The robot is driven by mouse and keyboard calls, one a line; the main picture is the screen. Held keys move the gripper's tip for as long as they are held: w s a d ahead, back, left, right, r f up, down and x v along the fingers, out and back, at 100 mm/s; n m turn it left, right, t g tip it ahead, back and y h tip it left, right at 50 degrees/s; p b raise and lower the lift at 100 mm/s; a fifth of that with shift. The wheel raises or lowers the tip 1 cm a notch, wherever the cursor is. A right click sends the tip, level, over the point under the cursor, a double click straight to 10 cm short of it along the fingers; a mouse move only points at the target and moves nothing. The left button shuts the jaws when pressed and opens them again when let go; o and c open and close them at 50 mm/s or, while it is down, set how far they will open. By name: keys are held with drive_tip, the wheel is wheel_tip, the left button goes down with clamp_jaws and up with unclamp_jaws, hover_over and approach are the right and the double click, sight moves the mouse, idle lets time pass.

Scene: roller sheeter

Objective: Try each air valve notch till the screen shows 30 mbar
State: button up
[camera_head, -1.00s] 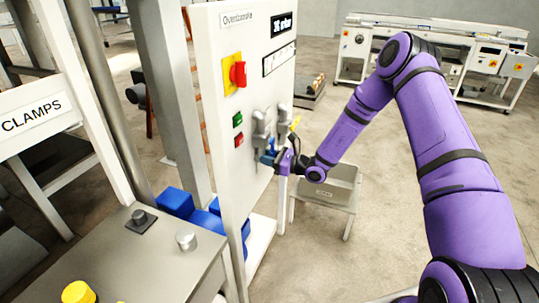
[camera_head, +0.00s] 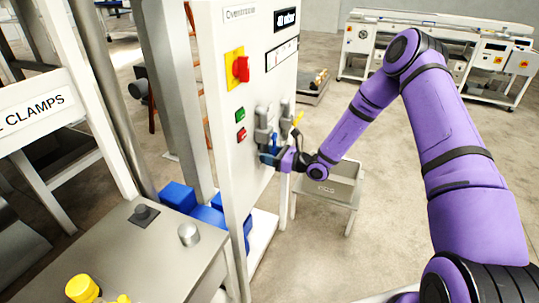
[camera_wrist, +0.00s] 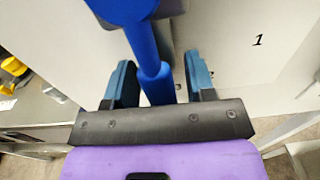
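The screen (camera_head: 285,19) at the top of the white panel shows small blurred text that looks like 40 mbar. The blue valve lever (camera_wrist: 150,55) runs down the wrist view from a round blue hub at the top. My gripper (camera_wrist: 161,85) has one finger on each side of the lever's lower end. A gap shows on the right side; contact on the left is unclear. A notch mark "1" (camera_wrist: 258,40) is on the white panel, right of the lever. In the head view my gripper (camera_head: 276,160) is at the panel's lower right, hiding much of the lever.
The panel also carries a red switch on yellow (camera_head: 240,68), a green button (camera_head: 240,115), a red button (camera_head: 241,134) and grey fittings (camera_head: 263,126). A metal cabinet (camera_head: 165,245) stands at the front left.

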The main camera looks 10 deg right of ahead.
drive_tip(key=shift+d, duration=0.1)
drive_tip(key=v, duration=1)
drive_tip(key=shift+s+d, duration=0.2)
drive_tip(key=shift+d, duration=0.05)
drive_tip(key=s+a+r+n+g+h, duration=0.25)
drive_tip(key=s+r+n+g, duration=0.45)
drive_tip(key=r, duration=0.4)
drive_tip(key=s+a+r+n+g+h, duration=0.1)
drive_tip(key=s+a+r+n+g, duration=0.25)
drive_tip(key=s+r+n, duration=0.65)
drive_tip(key=s+d+r+n+t+h, duration=0.2)
drive_tip(key=s+d+r+n+h, duration=0.2)
drive_tip(key=s+r, duration=0.3)
drive_tip(key=s+d+r+n+t+h, duration=0.3)
drive_tip(key=s+d+r+h, duration=0.3)
drive_tip(key=s, duration=0.6)
drive_tip(key=shift+s+r+n+h, duration=0.35)
drive_tip(key=shift+r+n+h, duration=0.3)
drive_tip(key=shift+r, duration=0.55)
